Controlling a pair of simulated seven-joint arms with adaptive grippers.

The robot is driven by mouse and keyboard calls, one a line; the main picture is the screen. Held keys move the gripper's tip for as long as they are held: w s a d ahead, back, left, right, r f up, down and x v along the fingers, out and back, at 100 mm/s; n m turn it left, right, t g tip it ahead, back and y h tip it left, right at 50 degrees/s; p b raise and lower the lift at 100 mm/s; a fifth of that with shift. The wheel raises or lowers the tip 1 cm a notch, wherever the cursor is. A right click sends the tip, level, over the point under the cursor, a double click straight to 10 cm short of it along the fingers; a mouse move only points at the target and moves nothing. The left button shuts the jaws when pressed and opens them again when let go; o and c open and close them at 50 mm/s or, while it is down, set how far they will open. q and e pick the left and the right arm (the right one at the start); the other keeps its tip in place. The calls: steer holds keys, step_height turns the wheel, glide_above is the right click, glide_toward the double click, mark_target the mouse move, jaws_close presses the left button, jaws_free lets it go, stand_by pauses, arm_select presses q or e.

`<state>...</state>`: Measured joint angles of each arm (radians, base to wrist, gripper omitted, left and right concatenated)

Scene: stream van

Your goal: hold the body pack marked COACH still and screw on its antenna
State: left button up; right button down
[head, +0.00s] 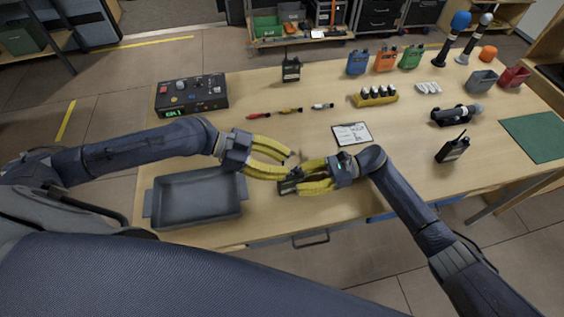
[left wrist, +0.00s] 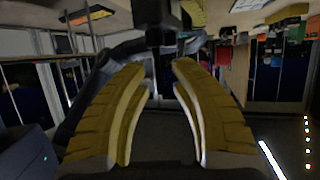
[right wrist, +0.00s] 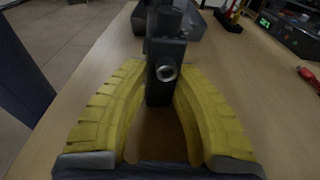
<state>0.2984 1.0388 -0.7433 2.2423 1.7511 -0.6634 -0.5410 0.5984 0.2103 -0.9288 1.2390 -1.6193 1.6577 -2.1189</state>
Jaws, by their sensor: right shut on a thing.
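My right gripper (head: 299,180) is shut on a dark body pack (head: 289,187), low over or on the table's front part. In the right wrist view the pack (right wrist: 165,88) stands between the yellow fingers, with a round metal fitting facing the camera. I cannot read COACH on it. My left gripper (head: 289,162) is just above and beside it, its fingers apart. In the left wrist view the fingertips (left wrist: 161,78) have a gap, with a dark shape beyond that I cannot identify. I cannot make out a separate antenna at the pack.
A grey tray (head: 198,173) stands left of the pack. Loose red (head: 259,115), yellow (head: 290,110) and white (head: 322,106) pieces lie behind. A clipboard (head: 352,134) and black packs (head: 453,149) (head: 291,69) stand clear. A control box (head: 191,95) is at the back left.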

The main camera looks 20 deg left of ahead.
arm_select(q)
steer(key=shift+n+t, duration=0.5)
steer(key=shift+t, duration=0.1)
steer(key=shift+o, duration=0.2)
steer(key=shift+n+t, duration=0.4)
steer(key=shift+y, duration=0.3)
jaws_close()
steer(key=shift+m+g, duration=0.8)
steer(key=shift+g, duration=0.1)
steer(key=shift+m+g+h, duration=0.6)
steer(key=shift+m+g, duration=0.5)
steer(key=shift+g, duration=0.1)
steer(key=m+g, duration=0.2)
steer(key=shift+w+g, duration=0.1)
steer(key=shift+g, duration=0.2)
steer(key=shift+m+g, duration=1.1)
